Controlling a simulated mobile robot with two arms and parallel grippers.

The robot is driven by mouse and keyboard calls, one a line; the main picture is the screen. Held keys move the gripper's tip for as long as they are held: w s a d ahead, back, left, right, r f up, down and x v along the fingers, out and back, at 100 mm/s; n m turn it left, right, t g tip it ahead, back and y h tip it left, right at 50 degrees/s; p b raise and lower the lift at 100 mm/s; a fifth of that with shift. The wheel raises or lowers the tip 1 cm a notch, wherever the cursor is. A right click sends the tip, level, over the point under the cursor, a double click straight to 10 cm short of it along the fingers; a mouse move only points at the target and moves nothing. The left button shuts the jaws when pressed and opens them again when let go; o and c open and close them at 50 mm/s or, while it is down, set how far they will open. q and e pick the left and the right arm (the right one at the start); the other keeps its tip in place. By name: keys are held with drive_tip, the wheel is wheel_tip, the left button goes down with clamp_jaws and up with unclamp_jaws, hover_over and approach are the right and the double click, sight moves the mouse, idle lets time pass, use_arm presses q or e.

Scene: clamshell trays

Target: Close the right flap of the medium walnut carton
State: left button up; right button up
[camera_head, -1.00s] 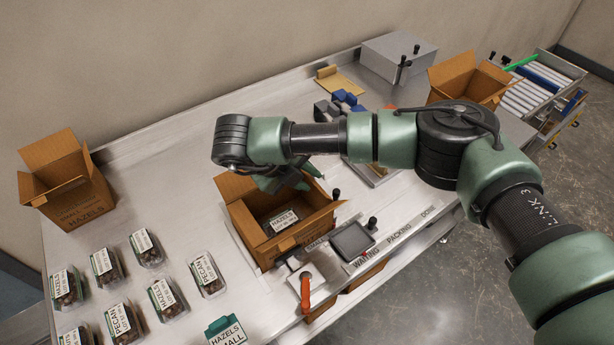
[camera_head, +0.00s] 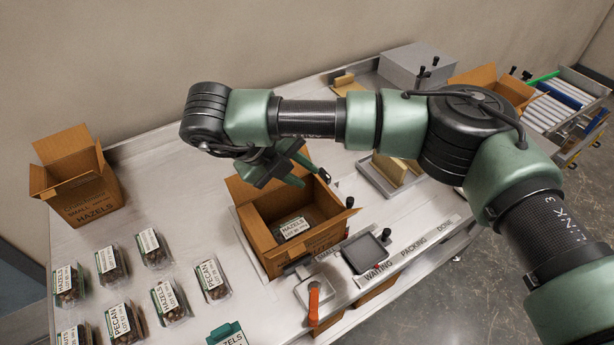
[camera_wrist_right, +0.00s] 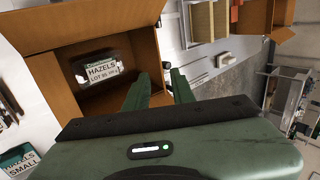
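An open brown carton (camera_head: 262,237) stands at the middle of the bench with a hazels tray (camera_head: 292,228) inside; the tray also shows in the wrist view (camera_wrist_right: 101,71). Its left flap stands up; a flap at its right side (camera_head: 336,222) sticks outward. I read no walnut label on any carton. My right gripper (camera_head: 283,168) hangs above the carton's back side, partly hiding it. In the wrist view its green fingers (camera_wrist_right: 158,82) are apart with nothing gripped, the carton's wall appearing between and beyond them. My left gripper is not in view.
A small hazels carton (camera_head: 88,195) stands open at the left. Another open carton (camera_head: 478,85) is at the back right near the rollers (camera_head: 560,105). Several clear trays lie at front left.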

sight(327, 188)
drive_tip(key=w+d+f+m+b, duration=0.1)
drive_tip(key=f+m+b, duration=0.1)
drive_tip(key=m, duration=1)
drive_tip(key=d+f+m+b, duration=0.1)
drive_tip(key=m+b, duration=0.4)
drive_tip(key=m, duration=0.7)
drive_tip(key=w+d+f+m+b, duration=0.1)
drive_tip(key=d+f+m+b, duration=0.1)
drive_tip(key=m, duration=1)
drive_tip(key=shift+w+f+b, duration=0.3)
drive_tip(key=shift+f+b, duration=0.35)
drive_tip(key=shift+b, duration=0.5)
drive_tip(key=shift+a, duration=0.1)
clamp_jaws()
